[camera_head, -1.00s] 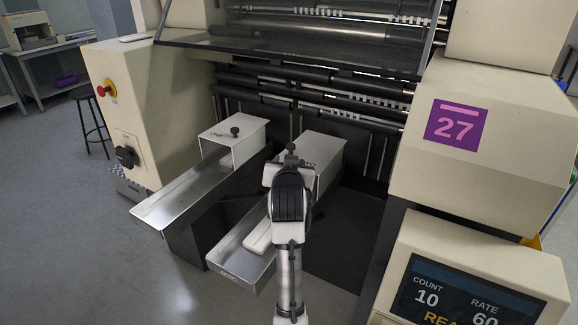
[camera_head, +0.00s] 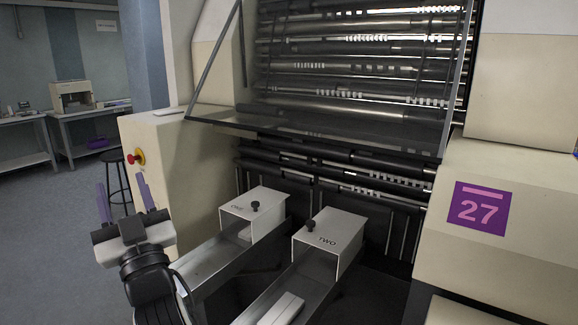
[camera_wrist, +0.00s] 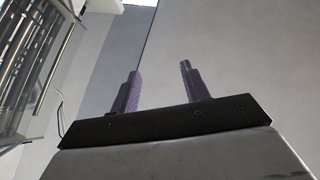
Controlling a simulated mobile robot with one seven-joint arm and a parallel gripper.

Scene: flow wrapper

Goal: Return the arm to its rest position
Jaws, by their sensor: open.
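My gripper (camera_head: 123,205) is at the lower left in the head view, raised to the left of the two metal chutes. Its two purple fingers point up and stand wide apart with nothing between them. In the wrist view the fingers (camera_wrist: 158,92) are also apart and empty, with plain wall or ceiling surfaces behind them. My arm below the gripper is folded close to the camera, and its lower links are out of view.
Chute ONE (camera_head: 258,217) and chute TWO (camera_head: 328,240) stand in front of the rollers, each with a black knob; a pale bar (camera_head: 282,309) lies in chute TWO. A cream cabinet (camera_head: 170,165) with a red button and a stool (camera_head: 112,160) stand behind my gripper. Open floor lies left.

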